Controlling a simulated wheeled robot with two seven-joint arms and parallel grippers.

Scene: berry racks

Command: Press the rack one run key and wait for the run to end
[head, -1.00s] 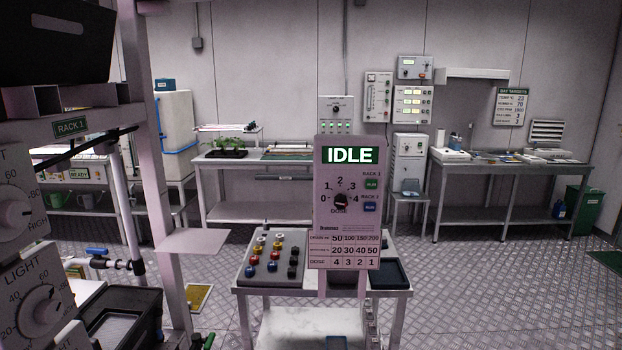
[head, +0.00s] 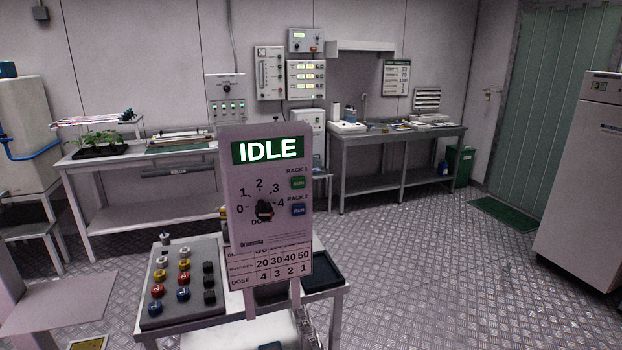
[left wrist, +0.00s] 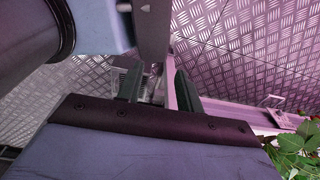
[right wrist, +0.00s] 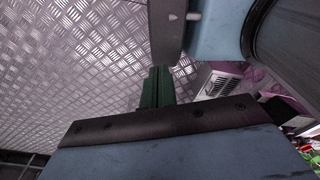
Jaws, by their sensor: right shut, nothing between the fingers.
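Neither gripper shows in the head view. In the left wrist view my left gripper (left wrist: 158,88) has its fingers apart with nothing held. In the right wrist view my right gripper (right wrist: 157,87) is shut and empty.
A small table (head: 338,290) behind the panel carries a grey tray (head: 196,305) of coloured knobs and a dark bin (head: 325,270). Benches line the back wall. A tall cabinet (head: 585,180) stands at the right. The floor between is clear.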

